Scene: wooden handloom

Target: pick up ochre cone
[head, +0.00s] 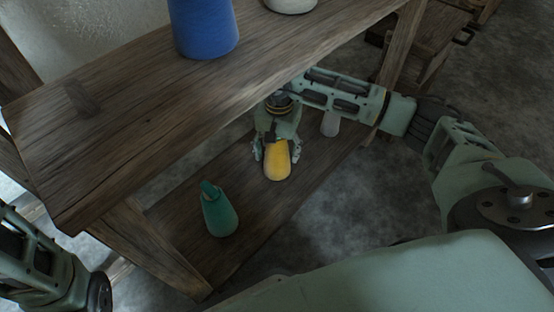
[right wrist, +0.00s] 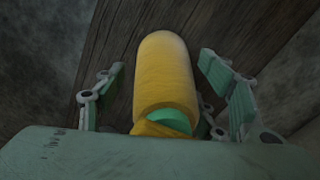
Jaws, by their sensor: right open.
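The ochre cone (head: 278,162) stands on the lower shelf (head: 180,222) of the wooden bench. My right gripper (head: 276,150) is open with its fingers on either side of the cone's upper part. In the right wrist view the ochre cone (right wrist: 165,75) lies between the two spread fingers of my right gripper (right wrist: 165,95), with gaps visible on both sides. A green part shows near the cone's near end there. My left arm shows at the lower left of the head view, but its gripper is out of view.
The upper board (head: 130,120) overhangs the shelf. A blue cone (head: 203,28) and a white object (head: 290,4) stand on it.

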